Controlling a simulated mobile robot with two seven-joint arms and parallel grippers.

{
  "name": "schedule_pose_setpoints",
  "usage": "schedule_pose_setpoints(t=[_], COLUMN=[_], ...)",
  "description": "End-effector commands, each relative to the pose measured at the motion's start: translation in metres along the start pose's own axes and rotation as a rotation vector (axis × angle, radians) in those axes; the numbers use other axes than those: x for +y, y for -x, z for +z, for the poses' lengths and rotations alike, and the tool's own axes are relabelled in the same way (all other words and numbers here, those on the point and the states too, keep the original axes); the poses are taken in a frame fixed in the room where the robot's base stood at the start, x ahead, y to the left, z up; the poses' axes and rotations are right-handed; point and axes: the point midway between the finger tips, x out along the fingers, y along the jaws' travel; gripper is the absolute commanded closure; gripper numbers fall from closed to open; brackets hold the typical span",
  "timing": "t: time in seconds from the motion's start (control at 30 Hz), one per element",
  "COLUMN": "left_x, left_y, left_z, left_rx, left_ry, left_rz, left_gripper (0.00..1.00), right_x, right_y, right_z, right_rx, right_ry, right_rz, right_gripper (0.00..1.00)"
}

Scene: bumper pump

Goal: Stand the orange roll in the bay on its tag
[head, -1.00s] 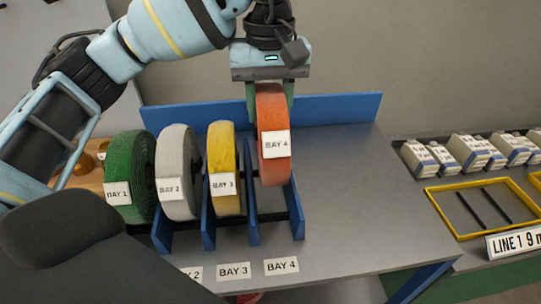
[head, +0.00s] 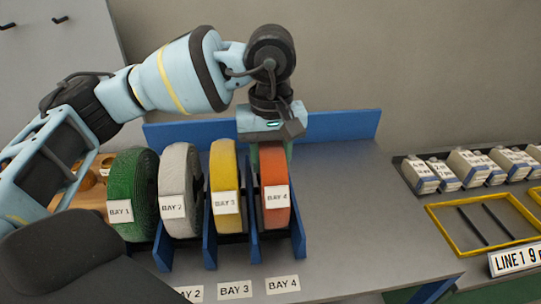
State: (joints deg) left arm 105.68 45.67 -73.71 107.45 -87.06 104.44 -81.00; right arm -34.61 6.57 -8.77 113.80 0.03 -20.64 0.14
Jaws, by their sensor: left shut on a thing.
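The orange roll (head: 274,170) stands upright between the two rightmost blue dividers (head: 298,235) of the rack. Its white tag reads BAY 4 and faces the front. The BAY 4 label (head: 282,284) lies on the table in front of that slot. My left gripper (head: 272,150) is above the orange roll with its fingers down on the roll's upper part, shut on it. The fingertips are partly hidden by the roll. My right gripper is not in view.
Green (head: 130,185), white (head: 178,180) and yellow (head: 224,175) rolls stand to the left, tagged BAY 1, BAY 2 and BAY 3. A blue back board (head: 345,125) runs behind. The grey table (head: 365,220) is clear to the right, before a yellow frame (head: 428,212) and several boxes (head: 468,168).

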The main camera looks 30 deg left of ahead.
Motion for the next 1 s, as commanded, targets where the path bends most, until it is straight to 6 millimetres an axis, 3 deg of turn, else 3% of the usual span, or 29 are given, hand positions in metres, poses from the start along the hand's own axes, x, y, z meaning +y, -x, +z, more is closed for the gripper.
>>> schedule_pose_setpoints(t=[0.3,0.33,0.5,0.77,1.0], left_x=[0.0,0.0,0.0,0.0,0.001], left_y=[-0.001,-0.003,-0.002,-0.001,0.022], left_z=[0.0,0.0,0.0,0.0,-0.001], left_rx=[0.002,0.001,0.001,0.001,0.003], left_ry=[0.001,0.001,0.001,0.001,0.002], left_rz=[0.003,0.0,0.0,0.0,0.003], left_gripper=[1.0,0.58,0.38,0.38,0.38], right_x=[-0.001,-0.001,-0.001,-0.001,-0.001], right_y=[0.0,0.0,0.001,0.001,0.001], right_z=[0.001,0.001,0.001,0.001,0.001], right_rx=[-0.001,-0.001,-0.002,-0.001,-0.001], right_ry=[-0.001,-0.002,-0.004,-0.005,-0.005], right_rz=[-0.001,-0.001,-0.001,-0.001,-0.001], right_gripper=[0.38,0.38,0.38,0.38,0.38])
